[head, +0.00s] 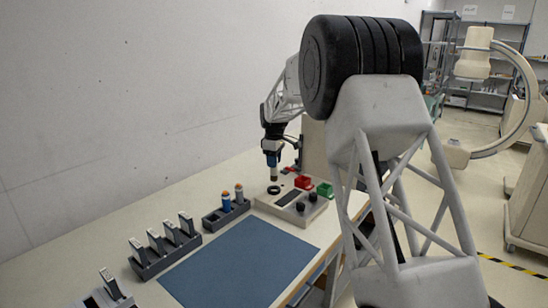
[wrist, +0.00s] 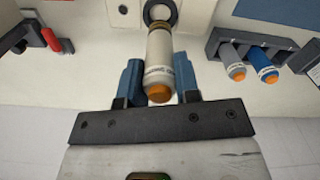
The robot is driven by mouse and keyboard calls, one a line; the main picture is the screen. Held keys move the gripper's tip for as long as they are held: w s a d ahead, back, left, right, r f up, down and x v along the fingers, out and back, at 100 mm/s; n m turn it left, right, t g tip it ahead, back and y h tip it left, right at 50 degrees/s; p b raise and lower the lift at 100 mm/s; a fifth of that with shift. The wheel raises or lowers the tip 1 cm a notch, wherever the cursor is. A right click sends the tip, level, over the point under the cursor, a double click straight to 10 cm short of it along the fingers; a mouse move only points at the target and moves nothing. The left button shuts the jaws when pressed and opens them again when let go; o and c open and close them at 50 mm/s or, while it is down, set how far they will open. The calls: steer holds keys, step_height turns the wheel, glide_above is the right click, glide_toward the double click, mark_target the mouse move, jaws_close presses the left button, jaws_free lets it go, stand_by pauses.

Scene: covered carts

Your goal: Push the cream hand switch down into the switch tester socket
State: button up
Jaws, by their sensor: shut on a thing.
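The cream hand switch (wrist: 159,55) is a cylinder with an orange button and a brass-coloured band at its far end. My gripper (wrist: 158,85) is shut on it, with one blue finger on each side; it also shows in the head view (head: 273,163). The switch tester (head: 290,206) is a pale box on the table. Its dark ring-shaped socket (head: 274,190) lies just below the switch's lower end. In the wrist view the socket ring (wrist: 160,12) lines up closely with that end. The end appears just above the ring; exact contact cannot be told.
Red (head: 303,182) and green (head: 325,189) bins stand behind the tester. A blue mat (head: 240,270) lies clear in front. Grey racks (head: 165,252) stand left.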

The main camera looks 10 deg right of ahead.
mark_target(274, 175)
steer(key=shift+f, duration=1.3)
steer(key=shift+f, duration=2.1)
stand_by(1.3)
steer(key=o, duration=1)
steer(key=shift+r, duration=3.9)
steer(key=shift+s, duration=0.1)
